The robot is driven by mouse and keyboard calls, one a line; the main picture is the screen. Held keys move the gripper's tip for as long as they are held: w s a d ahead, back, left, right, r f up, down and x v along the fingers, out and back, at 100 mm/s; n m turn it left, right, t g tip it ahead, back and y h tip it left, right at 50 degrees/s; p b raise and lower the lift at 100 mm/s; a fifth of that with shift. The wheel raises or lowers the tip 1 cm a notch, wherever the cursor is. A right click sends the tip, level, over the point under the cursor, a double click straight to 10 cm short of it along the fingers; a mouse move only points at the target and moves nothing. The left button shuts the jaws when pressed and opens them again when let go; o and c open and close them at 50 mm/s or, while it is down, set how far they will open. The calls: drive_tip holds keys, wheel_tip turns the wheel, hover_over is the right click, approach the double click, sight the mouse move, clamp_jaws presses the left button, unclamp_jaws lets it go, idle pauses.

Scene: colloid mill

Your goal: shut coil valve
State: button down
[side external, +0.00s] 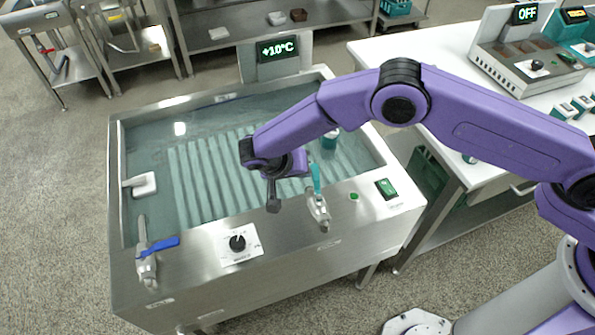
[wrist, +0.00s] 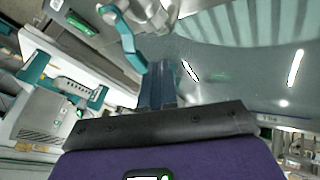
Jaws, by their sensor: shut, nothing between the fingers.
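A valve with a teal lever (side external: 316,179) sits on the right part of the metal tank's front panel. Its lever points up, roughly in line with the silver body (side external: 319,208). A second valve with a blue lever (side external: 163,246) sits at the left, its lever lying across its body. I cannot read which one is the coil valve. My gripper (side external: 273,205) is shut and empty, pointing down just left of the teal lever. In the wrist view the shut fingers (wrist: 158,85) are near the curved teal lever (wrist: 128,40); whether they touch it is unclear.
The water-filled tank (side external: 115,200) has ridged coils inside and a +10°C display (side external: 278,50) behind. A black knob (side external: 237,243) and a green switch (side external: 386,187) are on its front. A white table (side external: 440,95) with devices stands at the right.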

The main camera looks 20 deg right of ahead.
drive_tip(key=d+m+g, duration=0.1)
drive_tip(key=m, duration=0.1)
drive_tip(key=d+m+g, duration=0.1)
drive_tip(key=m, duration=0.1)
drive_tip(key=shift+w+d+h, duration=0.1)
drive_tip(key=shift+d+h, duration=0.1)
drive_tip(key=shift+h, duration=0.1)
drive_tip(key=m+g, duration=0.1)
drive_tip(key=d+m+g, duration=0.1)
drive_tip(key=d+m, duration=0.1)
drive_tip(key=shift+s+m+g, duration=0.25)
drive_tip(key=shift+m+g, duration=0.05)
drive_tip(key=shift+g, duration=0.1)
drive_tip(key=m+g, duration=0.1)
drive_tip(key=s+d+m+y, duration=0.1)
drive_tip(key=d+m+g, duration=0.1)
drive_tip(key=m, duration=0.1)
drive_tip(key=shift+s+g, duration=0.25)
drive_tip(key=shift+g, duration=0.05)
drive_tip(key=shift+s+d+m+g+y, duration=0.35)
drive_tip(key=shift+m+y, duration=0.1)
drive_tip(key=shift+m, duration=0.4)
drive_tip(key=shift+s+d+m+g+y, duration=0.2)
drive_tip(key=shift+s+m+g+y, duration=0.2)
drive_tip(key=shift+m, duration=0.45)
drive_tip(key=v, duration=0.7)
drive_tip(key=shift+r, duration=0.25)
drive_tip(key=shift+w+r, duration=0.1)
drive_tip(key=shift+w, duration=0.05)
